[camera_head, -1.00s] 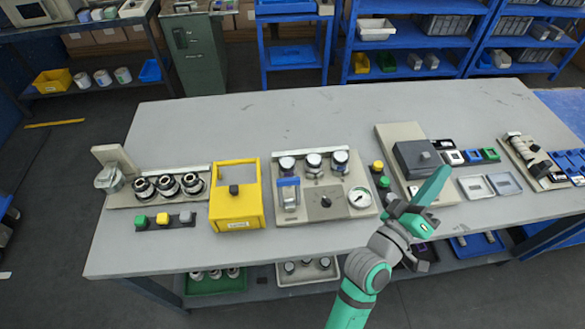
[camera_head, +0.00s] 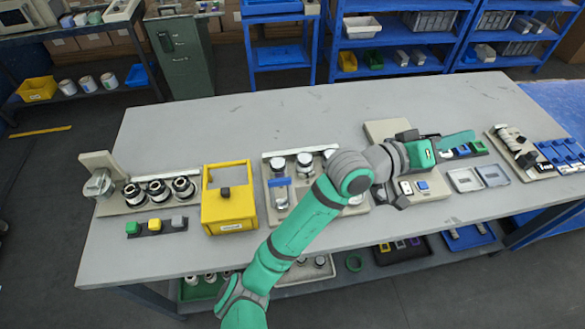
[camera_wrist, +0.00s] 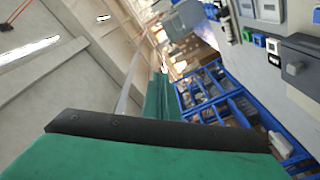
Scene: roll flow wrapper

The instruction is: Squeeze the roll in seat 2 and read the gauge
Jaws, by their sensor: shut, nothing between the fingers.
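The station with three upright rolls stands at the table's middle in the head view, on a beige base (camera_head: 277,214). The left roll (camera_head: 278,165), the middle roll (camera_head: 305,166) and the right roll (camera_head: 328,156) stand in a row along its back. Seat numbers are not readable. A clear fixture with a blue bar (camera_head: 280,182) stands before the left roll. My arm crosses the base's right part, hiding the knob and most or all of the gauge. My gripper (camera_head: 458,139) is shut and empty, right of the station, above the grey box unit. Its green fingers also show in the wrist view (camera_wrist: 160,92).
A yellow frame box (camera_head: 229,212) stands left of the station. Further left is a rack of rollers (camera_head: 158,190) with coloured buttons in front. Grey trays (camera_head: 465,180) and a blue-block holder (camera_head: 562,152) lie at the right. The table's back strip is clear.

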